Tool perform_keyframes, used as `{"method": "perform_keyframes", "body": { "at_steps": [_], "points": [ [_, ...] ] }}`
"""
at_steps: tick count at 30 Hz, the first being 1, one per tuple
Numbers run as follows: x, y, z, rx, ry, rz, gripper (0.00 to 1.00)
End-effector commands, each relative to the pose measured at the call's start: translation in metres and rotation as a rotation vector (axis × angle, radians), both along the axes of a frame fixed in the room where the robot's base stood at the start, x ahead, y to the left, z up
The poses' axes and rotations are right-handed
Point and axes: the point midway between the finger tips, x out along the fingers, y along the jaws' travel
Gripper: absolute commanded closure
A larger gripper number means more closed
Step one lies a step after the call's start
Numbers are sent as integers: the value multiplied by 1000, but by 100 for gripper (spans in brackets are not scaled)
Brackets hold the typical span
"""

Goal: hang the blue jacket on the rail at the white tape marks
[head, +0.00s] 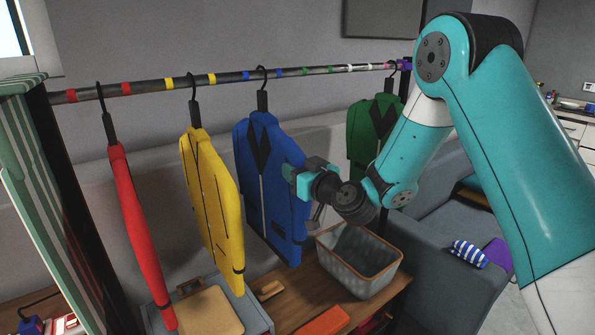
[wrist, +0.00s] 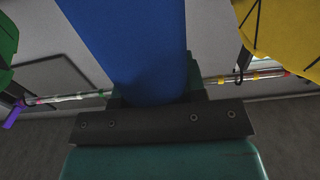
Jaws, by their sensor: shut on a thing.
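The blue jacket (head: 262,185) hangs upright on its black hanger, with the hook at the rail (head: 225,77) between two blue tape marks. The white tape marks (head: 359,68) are further right, between the green marks and the pink and purple ones. My gripper (head: 297,175) is shut on the blue jacket at its right side, about mid-height. In the wrist view the jacket (wrist: 135,45) fills the upper middle, above the dark gripper bar (wrist: 160,122). The fingertips are partly hidden, so the exact grip is unclear.
A yellow jacket (head: 212,195) and a red jacket (head: 140,235) hang to the left. A green jacket (head: 372,130) hangs to the right, beyond the white marks. A grey basket (head: 358,262) stands on the wooden bench below.

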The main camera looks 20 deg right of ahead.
Motion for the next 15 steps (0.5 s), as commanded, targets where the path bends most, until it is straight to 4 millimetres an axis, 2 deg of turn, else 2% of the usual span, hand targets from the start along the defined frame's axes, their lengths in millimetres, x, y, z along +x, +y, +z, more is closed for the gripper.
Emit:
{"method": "perform_keyframes", "body": {
  "at_steps": [8, 15],
  "points": [
    [1, 0, 6, 3, -10, -1, 100],
    [1, 0, 1, 3, -7, -1, 100]
  ]
}}
